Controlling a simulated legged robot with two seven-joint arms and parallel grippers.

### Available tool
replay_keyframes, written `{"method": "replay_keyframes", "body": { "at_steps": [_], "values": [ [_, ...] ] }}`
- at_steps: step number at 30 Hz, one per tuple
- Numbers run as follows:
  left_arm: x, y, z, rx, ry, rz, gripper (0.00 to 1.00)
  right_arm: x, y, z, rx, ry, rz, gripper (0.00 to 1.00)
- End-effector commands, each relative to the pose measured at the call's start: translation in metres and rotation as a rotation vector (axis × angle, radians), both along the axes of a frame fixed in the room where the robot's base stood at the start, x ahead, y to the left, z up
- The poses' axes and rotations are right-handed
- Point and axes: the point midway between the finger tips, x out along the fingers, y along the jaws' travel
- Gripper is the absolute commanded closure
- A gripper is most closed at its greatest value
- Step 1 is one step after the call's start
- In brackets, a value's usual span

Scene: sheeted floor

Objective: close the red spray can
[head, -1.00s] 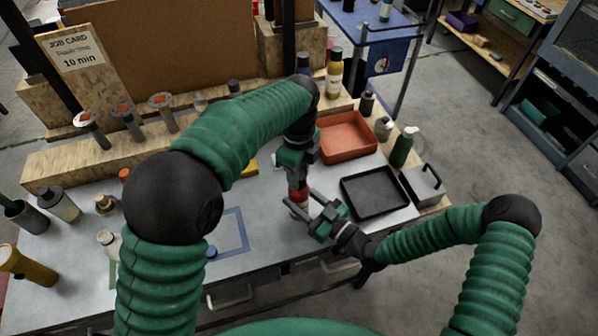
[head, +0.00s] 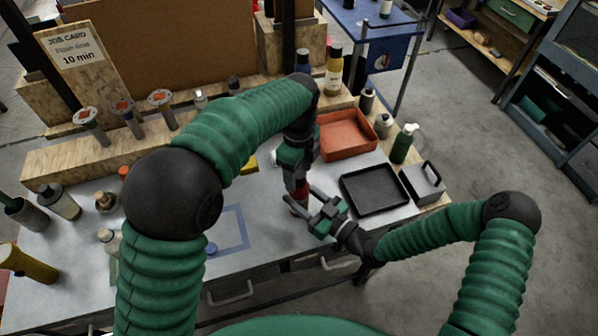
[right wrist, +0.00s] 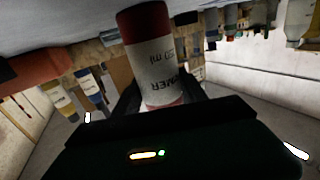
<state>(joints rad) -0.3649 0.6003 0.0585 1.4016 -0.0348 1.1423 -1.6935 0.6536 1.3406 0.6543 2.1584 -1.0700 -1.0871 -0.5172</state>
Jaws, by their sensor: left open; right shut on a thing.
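The red spray can (head: 298,205) stands upright on the grey bench top near its front edge. In the right wrist view, the can (right wrist: 157,60) shows a white label with dark print between red bands. My right gripper (head: 318,207) is shut on the can's side, coming in from the right. My left gripper (head: 297,182) is open, pointing down directly over the can's top. The left gripper hides the top of the can, so I cannot tell whether a cap is there or whether the fingers touch it.
A black tray (head: 374,189), an orange-red tray (head: 346,136) and a grey box with a handle (head: 423,182) lie to the right. A green bottle (head: 404,143) stands behind the box. Several bottles stand at the left. A blue outlined square (head: 229,229) on the bench is mostly clear.

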Motion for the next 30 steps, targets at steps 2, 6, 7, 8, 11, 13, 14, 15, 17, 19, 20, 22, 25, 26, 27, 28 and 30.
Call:
{"method": "replay_keyframes", "body": {
  "at_steps": [2,6,7,8,11,13,14,15,17,19,20,22,25,26,27,28,30],
  "values": [
    [0.001,-0.001,0.011,-0.003,-0.004,0.000,0.41,0.000,0.000,-0.001,-0.001,0.001,-0.001,1.00],
    [0.002,-0.001,0.042,-0.002,-0.006,0.001,0.41,0.000,0.000,-0.001,-0.001,0.001,-0.001,1.00],
    [0.002,-0.001,0.049,-0.002,-0.006,0.001,0.41,0.000,0.000,-0.001,-0.001,0.001,-0.001,1.00],
    [0.002,-0.001,0.057,-0.003,-0.006,0.001,0.41,0.000,0.000,-0.001,-0.001,0.001,-0.001,1.00],
    [0.002,-0.001,0.080,-0.002,-0.006,0.001,0.41,0.000,0.000,-0.001,-0.001,0.001,-0.001,1.00],
    [0.002,-0.001,0.093,0.000,-0.004,0.001,0.41,0.000,0.000,-0.001,-0.001,0.001,-0.001,1.00],
    [0.002,-0.001,0.097,0.000,-0.004,0.001,0.41,0.000,0.000,-0.001,-0.001,0.001,-0.001,1.00],
    [0.002,-0.001,0.103,-0.001,-0.003,0.000,0.41,0.000,0.000,-0.001,-0.001,0.001,-0.001,1.00],
    [0.002,-0.001,0.109,0.000,-0.002,0.000,0.41,0.000,0.000,-0.001,-0.001,0.001,-0.001,1.00],
    [0.002,-0.001,0.113,0.000,-0.001,0.000,0.41,0.000,0.000,-0.001,-0.001,0.001,-0.001,1.00],
    [0.002,-0.001,0.114,0.000,-0.001,0.000,0.41,0.000,0.000,-0.001,-0.001,0.001,-0.001,1.00],
    [0.001,-0.001,0.114,0.001,-0.001,0.000,0.41,0.000,0.000,-0.001,-0.001,0.001,-0.001,1.00],
    [0.001,-0.001,0.114,0.001,-0.001,0.000,0.41,0.000,0.000,-0.001,-0.001,0.001,-0.001,1.00],
    [0.001,-0.001,0.114,0.001,-0.001,0.000,0.41,0.000,0.000,-0.001,-0.001,0.001,-0.001,1.00],
    [0.001,-0.001,0.114,0.001,-0.001,0.000,0.41,0.000,0.000,-0.001,-0.001,0.001,-0.001,1.00],
    [0.001,-0.001,0.114,0.001,-0.001,0.000,0.41,0.000,0.000,-0.001,-0.001,0.001,-0.001,0.47],
    [0.001,-0.001,0.114,0.001,-0.001,0.000,0.41,0.000,0.000,-0.001,-0.001,0.001,-0.001,0.38]
  ]
}}
